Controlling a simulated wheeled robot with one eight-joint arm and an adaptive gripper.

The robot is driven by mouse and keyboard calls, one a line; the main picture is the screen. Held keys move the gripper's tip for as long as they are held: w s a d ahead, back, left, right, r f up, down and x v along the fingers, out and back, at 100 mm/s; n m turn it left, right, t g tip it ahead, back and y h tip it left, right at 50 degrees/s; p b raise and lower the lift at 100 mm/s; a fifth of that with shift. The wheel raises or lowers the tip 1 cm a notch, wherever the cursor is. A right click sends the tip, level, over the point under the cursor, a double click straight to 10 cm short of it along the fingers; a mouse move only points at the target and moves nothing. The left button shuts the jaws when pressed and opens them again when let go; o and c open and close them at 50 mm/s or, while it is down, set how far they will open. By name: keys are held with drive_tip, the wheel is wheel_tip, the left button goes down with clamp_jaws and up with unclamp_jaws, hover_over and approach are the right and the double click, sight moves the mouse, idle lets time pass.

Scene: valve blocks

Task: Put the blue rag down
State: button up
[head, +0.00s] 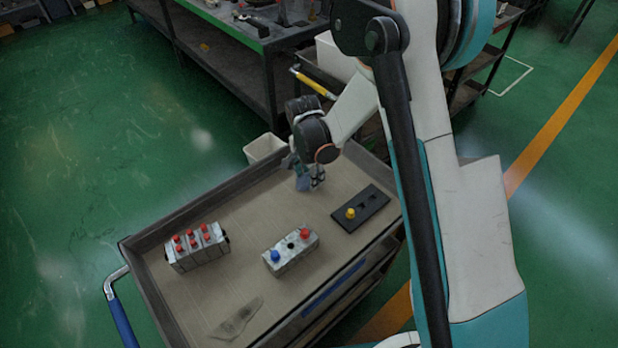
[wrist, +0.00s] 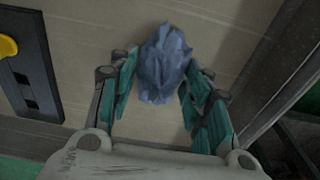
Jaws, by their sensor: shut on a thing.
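The blue rag (wrist: 165,64) is a crumpled grey-blue bundle between the fingers of my gripper (wrist: 162,78) in the wrist view. In the head view the rag (head: 303,183) shows small below my gripper (head: 312,178), over the far part of the cart's tray top. My gripper is shut on the rag. I cannot tell whether the rag touches the tray surface (head: 235,285).
A black plate with a yellow knob (head: 351,213) lies to the right. A block with blue and red knobs (head: 290,251) and a block with several red knobs (head: 197,247) stand on the tray. A grey flat cloth-like piece (head: 237,318) lies near the front. A white bin (head: 264,148) stands behind the raised rim.

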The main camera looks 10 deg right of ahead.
drive_tip(key=shift+f, duration=0.3)
drive_tip(key=o, duration=1.2)
wheel_tip(320, 180, up, 12)
drive_tip(key=p, duration=0.5)
wheel_tip(320, 180, up, 10)
drive_tip(key=n+t, duration=0.1)
drive_tip(key=n, duration=0.1)
hover_over(307, 176)
drive_tip(key=s+d, duration=0.4)
drive_tip(key=s+d+r+n+t, duration=0.2)
drive_tip(key=s+d+r+n, duration=0.2)
drive_tip(key=s, duration=0.6)
drive_tip(key=s+d+r+n+t, duration=0.3)
drive_tip(key=s+d+r+n, duration=0.2)
drive_tip(key=s, duration=0.5)
drive_tip(key=shift+s+d+r+t+y, duration=0.2)
drive_tip(key=shift+r+t+y, duration=0.15)
drive_tip(key=shift+r, duration=0.8)
